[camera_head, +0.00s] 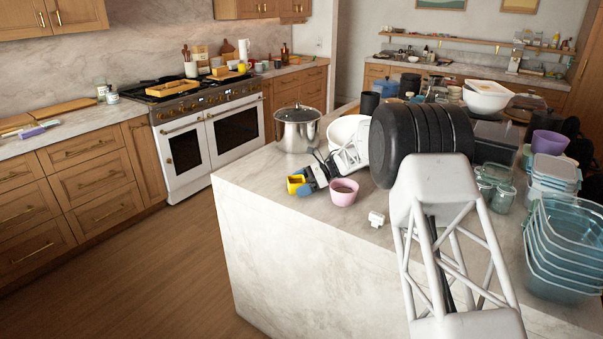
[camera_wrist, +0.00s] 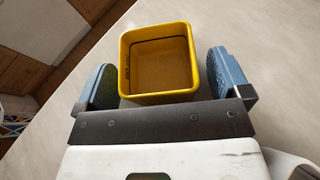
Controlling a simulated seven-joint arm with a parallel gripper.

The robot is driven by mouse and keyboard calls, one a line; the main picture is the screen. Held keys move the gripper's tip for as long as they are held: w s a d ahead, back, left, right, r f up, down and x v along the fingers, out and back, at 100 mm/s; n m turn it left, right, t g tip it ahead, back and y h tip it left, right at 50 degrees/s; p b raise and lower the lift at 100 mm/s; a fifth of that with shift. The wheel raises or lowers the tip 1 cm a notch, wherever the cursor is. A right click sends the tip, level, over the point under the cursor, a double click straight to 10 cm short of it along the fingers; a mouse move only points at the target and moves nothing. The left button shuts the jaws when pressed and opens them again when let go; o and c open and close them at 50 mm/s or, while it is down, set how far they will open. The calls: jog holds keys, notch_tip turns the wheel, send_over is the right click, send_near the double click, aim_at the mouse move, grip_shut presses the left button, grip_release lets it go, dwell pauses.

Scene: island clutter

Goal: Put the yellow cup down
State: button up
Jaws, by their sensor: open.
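The yellow cup (camera_wrist: 159,62) is a square, open-topped cup. In the wrist view it stands upright on the pale marble island top, between the fingers of my gripper (camera_wrist: 165,85). The blue-padded fingers are apart, with a gap on each side of the cup. In the head view the yellow cup (camera_head: 296,184) is near the island's left edge, just beyond the tip of my gripper (camera_head: 308,183). The cup is partly hidden there by the gripper.
A pink bowl (camera_head: 343,192) stands close to the right of my gripper. A steel pot (camera_head: 298,130) and a white bowl (camera_head: 345,133) are behind. A small white object (camera_head: 376,219) lies in front. Glass containers (camera_head: 565,245) crowd the right. Bare marble (camera_head: 262,190) lies left of the cup.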

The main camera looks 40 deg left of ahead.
jog(key=shift+r, duration=0.1)
notch_tip(320, 180, up, 10)
jog(key=shift+f, duration=0.25)
dwell(0.8)
jog(key=shift+a+r, duration=0.1)
jog(key=shift+a, duration=0.05)
jog(key=s+d+r+m+t+y, duration=0.3)
jog(key=d+r+m+t, duration=0.1)
jog(key=r+m+t, duration=0.4)
jog(key=shift+d+r+m+t+y, duration=0.25)
jog(key=shift+r+m+t+y, duration=0.15)
jog(key=shift+m+t, duration=1)
dwell(2.0)
jog(key=shift+s+t, duration=0.1)
jog(key=shift+t, duration=0.2)
dwell(0.4)
